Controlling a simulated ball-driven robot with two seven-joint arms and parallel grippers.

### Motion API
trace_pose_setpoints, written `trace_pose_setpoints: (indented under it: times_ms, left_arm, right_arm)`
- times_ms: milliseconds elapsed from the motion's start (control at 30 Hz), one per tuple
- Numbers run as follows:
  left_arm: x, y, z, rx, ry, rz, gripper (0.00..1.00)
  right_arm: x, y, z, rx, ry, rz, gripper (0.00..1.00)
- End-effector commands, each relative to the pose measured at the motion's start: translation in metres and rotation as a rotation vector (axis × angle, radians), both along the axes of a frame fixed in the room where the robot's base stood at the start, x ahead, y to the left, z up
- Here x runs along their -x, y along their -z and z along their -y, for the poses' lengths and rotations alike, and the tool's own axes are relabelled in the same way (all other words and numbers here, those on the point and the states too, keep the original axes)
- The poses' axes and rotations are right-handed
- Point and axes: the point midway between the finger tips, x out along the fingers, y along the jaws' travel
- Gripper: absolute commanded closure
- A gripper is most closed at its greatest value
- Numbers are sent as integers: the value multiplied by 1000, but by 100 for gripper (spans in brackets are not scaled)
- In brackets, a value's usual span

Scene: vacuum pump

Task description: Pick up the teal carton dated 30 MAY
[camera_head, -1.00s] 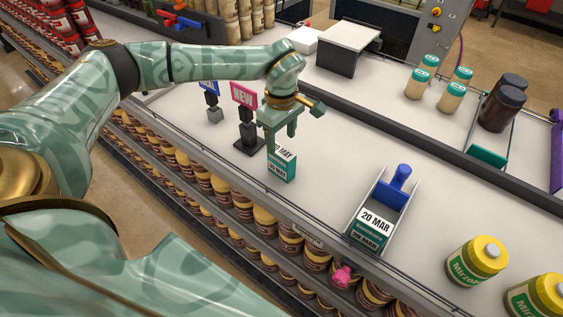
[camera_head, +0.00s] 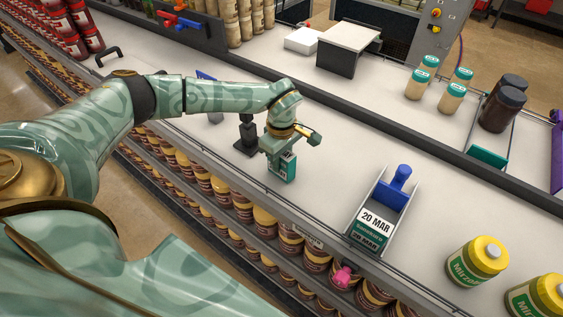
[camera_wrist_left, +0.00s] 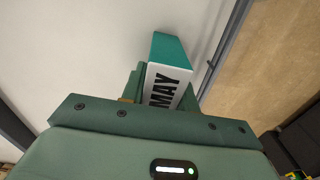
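The teal carton with a white label (camera_head: 288,165) stands upright on the white counter near its front edge. In the left wrist view the teal carton (camera_wrist_left: 172,75) shows the word MAY; the day number is hidden. My left gripper (camera_head: 280,155) is lowered over the carton from above. In the left wrist view its fingers (camera_wrist_left: 162,90) lie on either side of the carton, very close to it. I cannot tell whether they press on it. My right gripper is not in view.
A metal tray (camera_head: 353,225) holds a teal carton marked 20 MAR (camera_head: 372,228) and a blue pusher (camera_head: 396,188). A sign on a black stand (camera_head: 247,140) is just behind my left gripper. Yellow jars (camera_head: 477,262) stand at right. Counter between carton and tray is clear.

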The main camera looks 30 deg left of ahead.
Motion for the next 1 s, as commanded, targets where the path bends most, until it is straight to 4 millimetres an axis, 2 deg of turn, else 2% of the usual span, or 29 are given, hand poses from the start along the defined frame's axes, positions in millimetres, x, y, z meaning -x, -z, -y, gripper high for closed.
trace_pose_setpoints:
  times_ms: [333, 467, 567, 633, 833, 1000]
  left_arm:
    - [0, -1, 0, 0, 0, 0, 92]
    - [-1, -8, 0, 0, 0, 2, 92]
    - [-1, -22, -1, 0, 0, 4, 92]
    - [1, -38, 3, 1, 3, 5, 92]
    - [32, -90, 36, 1, 6, 5, 92]
    - [64, -110, 70, 1, 7, 2, 92]
  right_arm:
    - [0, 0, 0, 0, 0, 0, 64]
    - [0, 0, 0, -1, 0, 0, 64]
    - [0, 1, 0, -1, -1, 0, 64]
    - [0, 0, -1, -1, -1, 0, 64]
    - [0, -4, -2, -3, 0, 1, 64]
    - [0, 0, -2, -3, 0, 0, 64]
